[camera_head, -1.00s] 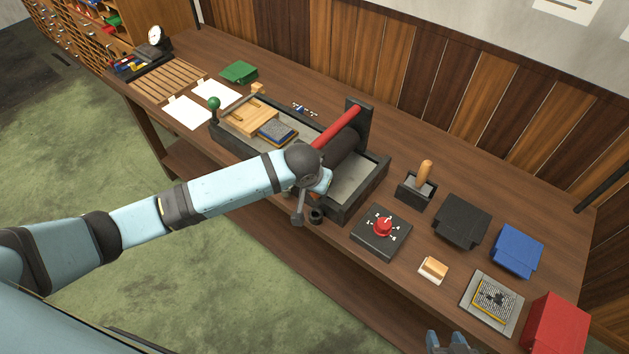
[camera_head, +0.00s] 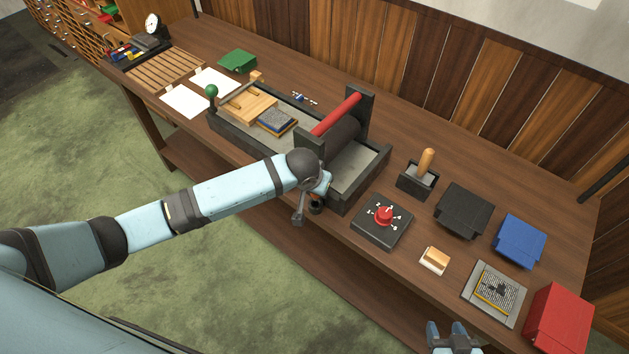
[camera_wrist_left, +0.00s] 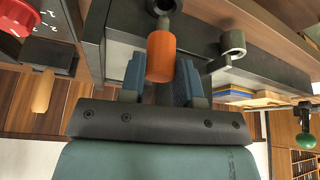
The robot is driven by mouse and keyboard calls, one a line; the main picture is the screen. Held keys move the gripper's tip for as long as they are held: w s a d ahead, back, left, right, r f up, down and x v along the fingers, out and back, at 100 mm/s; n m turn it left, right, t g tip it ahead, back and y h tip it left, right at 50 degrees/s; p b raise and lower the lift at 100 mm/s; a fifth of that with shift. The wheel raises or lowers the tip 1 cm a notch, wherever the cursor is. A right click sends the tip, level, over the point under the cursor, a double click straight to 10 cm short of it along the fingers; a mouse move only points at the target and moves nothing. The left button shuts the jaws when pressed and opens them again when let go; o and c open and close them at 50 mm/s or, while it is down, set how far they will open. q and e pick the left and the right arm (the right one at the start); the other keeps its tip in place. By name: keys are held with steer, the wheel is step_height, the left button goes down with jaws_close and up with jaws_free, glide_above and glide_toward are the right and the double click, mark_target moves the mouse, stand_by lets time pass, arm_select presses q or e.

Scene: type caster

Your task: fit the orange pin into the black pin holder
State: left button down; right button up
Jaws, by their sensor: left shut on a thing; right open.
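My left gripper (camera_wrist_left: 165,85) is shut on the orange pin (camera_wrist_left: 160,58), which stands out between its blue fingertips with a grey shank. The shank points at a dark round holder (camera_wrist_left: 163,5) at the top edge of the left wrist view; I cannot tell whether it is inside. In the head view the black pin holder (camera_head: 316,208) is at the press's front side, with a bit of orange just above it; my left wrist hides most of the gripper. My right gripper (camera_head: 454,334) is open and empty near the table's front edge.
The press bed (camera_head: 362,185) with its roller (camera_head: 340,140) stands beside the left gripper. A grey ring bracket (camera_wrist_left: 233,42) is close to the right of the pin. A black box with a red knob (camera_head: 384,216) stands right of the press.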

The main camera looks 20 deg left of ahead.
mark_target(314, 196)
arm_select(q)
steer(key=shift+f, duration=0.25)
stand_by(0.6)
steer(key=shift+p, duration=0.5)
stand_by(0.4)
steer(key=shift+p, duration=0.45)
stand_by(0.4)
steer(key=shift+f+b, duration=0.5)
steer(key=shift+f, duration=1.35)
steer(key=c, duration=0.8)
jaws_free()
steer(key=shift+o, duration=0.2)
